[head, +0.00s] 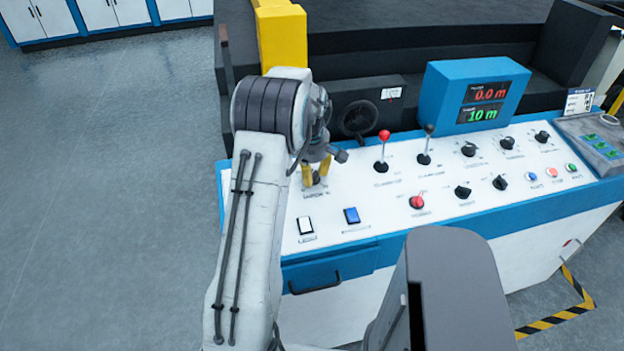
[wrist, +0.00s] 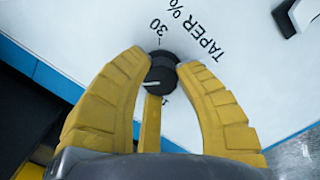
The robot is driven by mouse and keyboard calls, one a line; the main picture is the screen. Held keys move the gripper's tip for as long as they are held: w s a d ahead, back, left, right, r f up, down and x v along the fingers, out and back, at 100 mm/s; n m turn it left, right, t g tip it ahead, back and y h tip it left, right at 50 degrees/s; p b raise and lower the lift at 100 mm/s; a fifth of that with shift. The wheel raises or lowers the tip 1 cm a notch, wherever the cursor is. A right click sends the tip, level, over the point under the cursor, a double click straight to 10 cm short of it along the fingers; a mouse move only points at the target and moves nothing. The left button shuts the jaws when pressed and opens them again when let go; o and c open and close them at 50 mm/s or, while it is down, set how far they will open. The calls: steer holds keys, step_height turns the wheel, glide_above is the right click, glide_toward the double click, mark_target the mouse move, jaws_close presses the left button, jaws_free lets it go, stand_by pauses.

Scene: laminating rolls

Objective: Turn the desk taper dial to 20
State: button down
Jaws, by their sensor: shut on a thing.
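The taper dial (wrist: 161,72) is a small black knob on the white desk panel. Its label reads "TAPER %", with "30" and a tick beside the knob. A pale pointer line on the knob points toward the left of the wrist view; the other numbers are hidden. My gripper (wrist: 162,78) has its yellow fingers closed around the knob, touching it from both sides, with another yellow finger below. In the head view, my gripper (head: 315,176) reaches down onto the dial at the panel's left end, largely hiding it.
To the right on the panel stand a red-knobbed lever (head: 383,136), a black-knobbed lever (head: 428,130), several black knobs and a red knob (head: 417,202). White (head: 305,225) and blue (head: 351,215) switches lie in front. A blue display box (head: 440,92) reads 0.0 m and 10 m.

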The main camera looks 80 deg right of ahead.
steer(key=shift+f+m, duration=0.1)
steer(key=shift+m, duration=0.2)
steer(key=shift+a, duration=0.1)
steer(key=c, duration=0.9)
jaws_free()
steer(key=shift+o, duration=0.2)
step_height(320, 180, up, 12)
steer(key=a, duration=0.1)
steer(key=shift+a, duration=0.3)
